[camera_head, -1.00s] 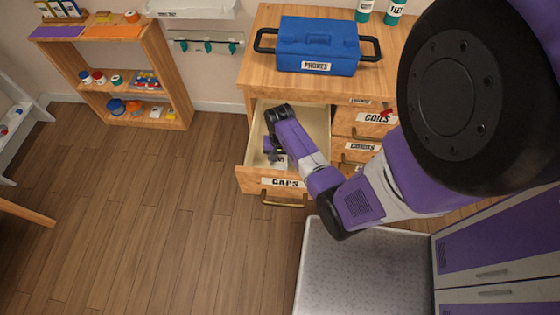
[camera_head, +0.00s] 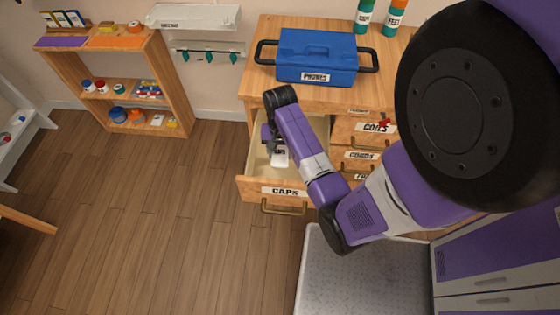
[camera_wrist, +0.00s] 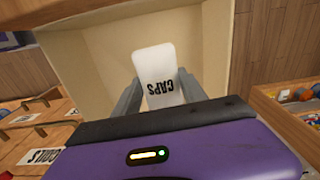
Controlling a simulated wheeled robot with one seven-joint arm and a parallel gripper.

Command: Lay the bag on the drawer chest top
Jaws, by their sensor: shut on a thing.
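The bag (camera_head: 280,159) is small and white. In the wrist view the bag (camera_wrist: 159,75) carries the label CAPS. My gripper (camera_wrist: 158,90) is shut on it, one finger on each side. In the head view my gripper (camera_head: 276,145) is over the open CAPS drawer (camera_head: 250,187), and the bag hangs below it. How far the bag is above the drawer floor is hard to tell. The drawer chest top (camera_head: 345,94) is light wood, behind and above the open drawer. My arm hides part of the drawer.
A blue toolbox (camera_head: 317,58) labelled PHONES covers much of the chest top's middle. Two bottles (camera_head: 363,16) stand at the back right. A narrow strip at the front of the top is clear. A wooden shelf unit (camera_head: 175,85) stands to the left.

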